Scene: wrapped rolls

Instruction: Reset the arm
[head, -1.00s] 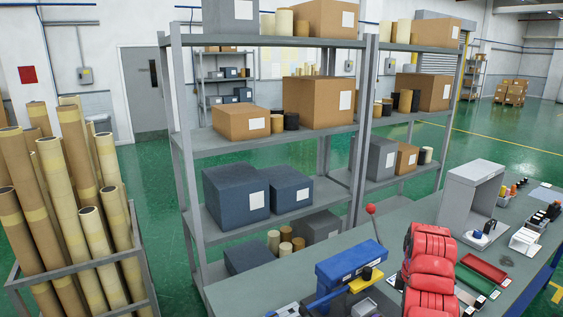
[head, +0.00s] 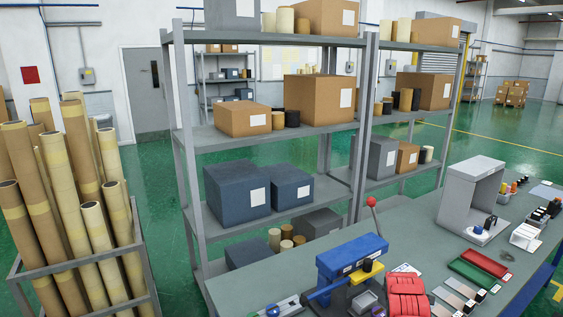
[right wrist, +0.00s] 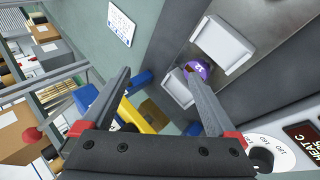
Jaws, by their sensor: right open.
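My right gripper (right wrist: 158,80) is open in the right wrist view, its two dark fingers spread apart with nothing between them. Past the fingers are a grey surface, two white blocks (right wrist: 223,42) and a small purple round part (right wrist: 198,70). In the head view the red ribbed part of my right arm (head: 408,297) shows at the bottom edge, over the grey bench (head: 405,225). The fingers cannot be made out there. My left gripper is in neither view.
A blue and yellow bench device (head: 350,256) with a red-knobbed lever stands left of my arm. A grey open-fronted housing (head: 470,190) and small trays lie to the right. Shelves with boxes (head: 320,100) stand behind. A rack of long rolls (head: 75,215) is at left.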

